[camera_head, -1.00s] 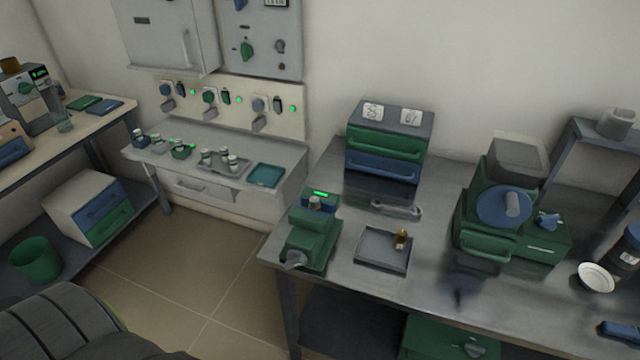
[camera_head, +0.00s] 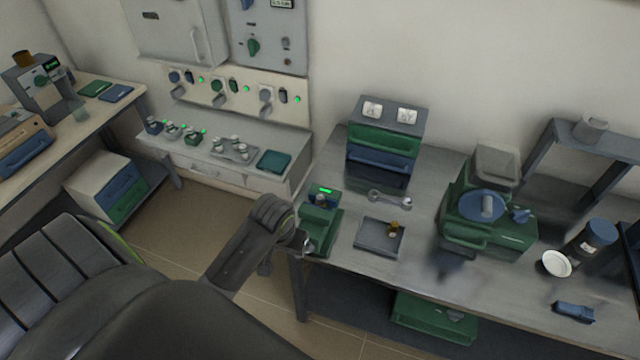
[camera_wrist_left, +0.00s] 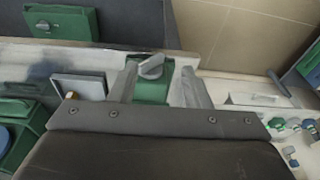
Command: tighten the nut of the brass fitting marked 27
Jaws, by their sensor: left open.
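A small brass fitting (camera_head: 393,229) stands in the shallow grey tray (camera_head: 371,248) on the steel bench. It also shows in the left wrist view (camera_wrist_left: 71,96); its number is too small to read. A grey wrench (camera_head: 389,199) lies behind the tray. A green vise-like fixture (camera_head: 325,226) stands left of the tray at the bench edge. My left gripper (camera_head: 298,240) is at the fixture's front. In the left wrist view its open fingers (camera_wrist_left: 158,78) stand either side of the fixture (camera_wrist_left: 153,88) and its grey handle (camera_wrist_left: 152,66), with nothing visibly gripped. My right gripper is not in view.
A drawer box (camera_head: 384,140) with two white labels stands behind the wrench. A small unit with a green display (camera_head: 325,193) is behind the fixture. A green machine with a blue disc (camera_head: 482,204) stands to the right. A white dish (camera_head: 556,263) lies farther right.

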